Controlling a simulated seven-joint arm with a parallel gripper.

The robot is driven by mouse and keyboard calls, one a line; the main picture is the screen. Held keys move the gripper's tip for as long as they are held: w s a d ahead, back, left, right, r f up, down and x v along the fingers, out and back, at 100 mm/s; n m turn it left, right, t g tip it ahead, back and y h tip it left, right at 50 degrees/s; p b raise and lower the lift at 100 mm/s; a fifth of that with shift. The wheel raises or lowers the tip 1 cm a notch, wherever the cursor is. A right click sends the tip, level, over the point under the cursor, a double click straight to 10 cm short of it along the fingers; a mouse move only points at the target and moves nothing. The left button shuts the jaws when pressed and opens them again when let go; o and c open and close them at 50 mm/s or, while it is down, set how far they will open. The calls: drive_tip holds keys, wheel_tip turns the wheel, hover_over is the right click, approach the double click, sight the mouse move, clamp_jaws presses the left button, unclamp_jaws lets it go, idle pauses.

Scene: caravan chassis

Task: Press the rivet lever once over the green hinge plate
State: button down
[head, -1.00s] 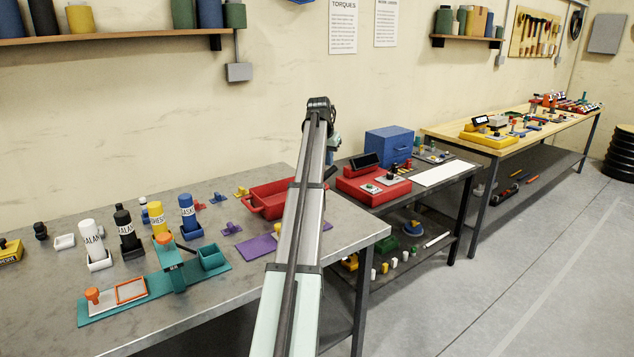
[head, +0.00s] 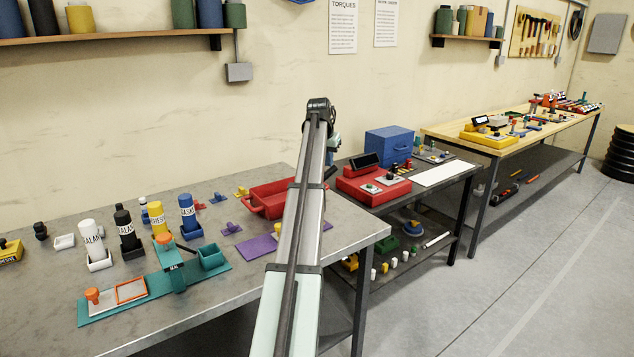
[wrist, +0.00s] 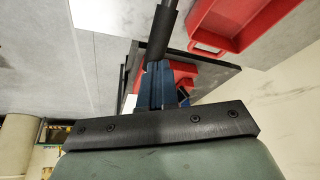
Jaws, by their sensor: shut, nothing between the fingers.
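A teal press station (head: 100,313) stands on the near grey bench at the left of the head view. An orange-topped teal post (head: 166,255) rises from its board, and a dark lever arm (head: 186,249) juts from the post. I cannot tell for sure that this is the rivet lever. I cannot make out a green hinge plate. My gripper (wrist: 163,30) is shut and empty in the wrist view, its dark fingers near a red tray. In the head view my own arm hides most of it, well to the right of the teal station.
The red tray (head: 263,206) sits at the bench's right end and shows in the wrist view (wrist: 209,40). Labelled bottles, including a white one (head: 91,234), stand behind the teal station. A red console (head: 352,190) and a blue box (head: 389,145) stand on the bench beyond.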

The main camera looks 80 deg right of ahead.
sight(327, 174)
drive_tip(key=shift+f, duration=3.55)
drive_tip(key=shift+r, duration=4.55)
